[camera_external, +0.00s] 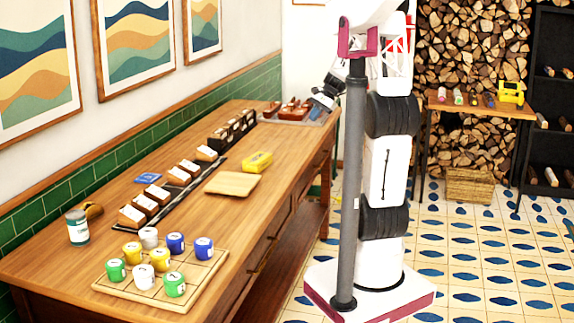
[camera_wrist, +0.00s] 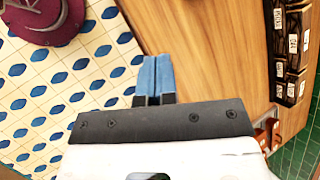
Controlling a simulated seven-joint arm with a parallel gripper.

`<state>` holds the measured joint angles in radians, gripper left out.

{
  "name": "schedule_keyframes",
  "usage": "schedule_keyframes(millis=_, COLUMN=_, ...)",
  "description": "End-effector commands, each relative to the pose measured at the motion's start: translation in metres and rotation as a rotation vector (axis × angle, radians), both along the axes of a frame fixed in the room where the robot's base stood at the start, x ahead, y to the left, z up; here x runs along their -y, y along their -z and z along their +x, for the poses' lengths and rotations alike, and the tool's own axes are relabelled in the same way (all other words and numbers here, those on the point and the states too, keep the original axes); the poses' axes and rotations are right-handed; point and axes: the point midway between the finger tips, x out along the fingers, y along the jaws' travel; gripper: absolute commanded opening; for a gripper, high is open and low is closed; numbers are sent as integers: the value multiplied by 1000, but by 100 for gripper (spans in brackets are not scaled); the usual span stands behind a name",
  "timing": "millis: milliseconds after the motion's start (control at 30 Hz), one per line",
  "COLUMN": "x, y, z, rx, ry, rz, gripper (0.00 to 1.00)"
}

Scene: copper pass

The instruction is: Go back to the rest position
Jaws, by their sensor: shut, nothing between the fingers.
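My gripper (camera_wrist: 154,76) shows in the wrist view with its two blue fingers pressed together and nothing between them. It is over the edge of the wooden counter (camera_wrist: 205,60), with patterned floor to the left. In the external view my gripper (camera_external: 322,104) is at the far end of the counter, by a tray with reddish-brown items. The arm partly hides that end, and I cannot tell the gap between the fingertips and the tray.
A board (camera_external: 150,290) with several coloured jars is at the near end. A wooden square (camera_external: 232,184), a yellow object (camera_external: 257,161), a tin (camera_external: 78,228) and a row of labelled dark blocks (camera_external: 150,203) share the counter. Open floor lies right of it.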

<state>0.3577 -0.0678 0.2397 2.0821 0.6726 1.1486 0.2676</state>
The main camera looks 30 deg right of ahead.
Motion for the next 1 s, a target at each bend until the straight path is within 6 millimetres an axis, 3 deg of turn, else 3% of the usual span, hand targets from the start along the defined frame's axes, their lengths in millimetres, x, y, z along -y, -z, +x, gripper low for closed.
schedule_keyframes(millis=200, x=-32, y=-21, z=-44, rx=59, ry=-137, rz=-114, gripper=0)
schedule_keyframes(millis=500, x=-64, y=-41, z=-106, rx=143, ry=-325, rz=-269, gripper=0)
schedule_keyframes(millis=1000, x=-96, y=-56, z=-207, rx=299, ry=-633, rz=-525, gripper=0)
